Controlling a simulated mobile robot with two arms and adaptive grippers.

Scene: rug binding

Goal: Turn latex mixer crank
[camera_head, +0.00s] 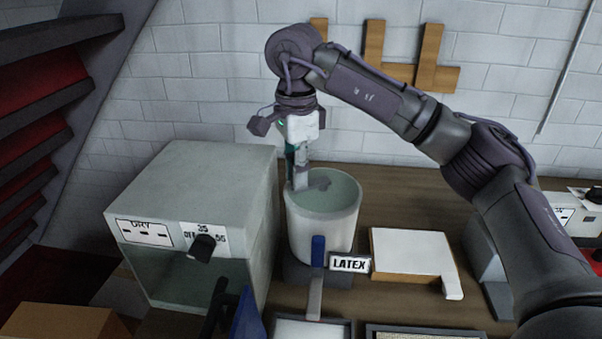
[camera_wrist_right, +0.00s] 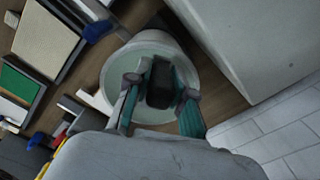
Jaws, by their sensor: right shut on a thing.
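The latex mixer is a pale round bucket (camera_head: 322,222) with a pale green inside, standing on a dark base behind a "LATEX" sign (camera_head: 350,264). My right gripper (camera_head: 301,176) points down at the bucket's left rear rim. In the right wrist view, my right gripper (camera_wrist_right: 160,88) has its two green-sided fingers shut on a dark block, which I take to be the crank handle (camera_wrist_right: 160,80), over the bucket's opening (camera_wrist_right: 147,52). The rest of the crank is mostly hidden by the gripper; a grey piece shows inside the bucket. My left gripper is not in view.
A grey box oven (camera_head: 195,185) with a "DRY" label and black knob stands close left of the bucket. A white slab (camera_head: 408,252) lies to the right. A blue-handled tool (camera_head: 318,252) is in front of the bucket. A white brick wall stands behind.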

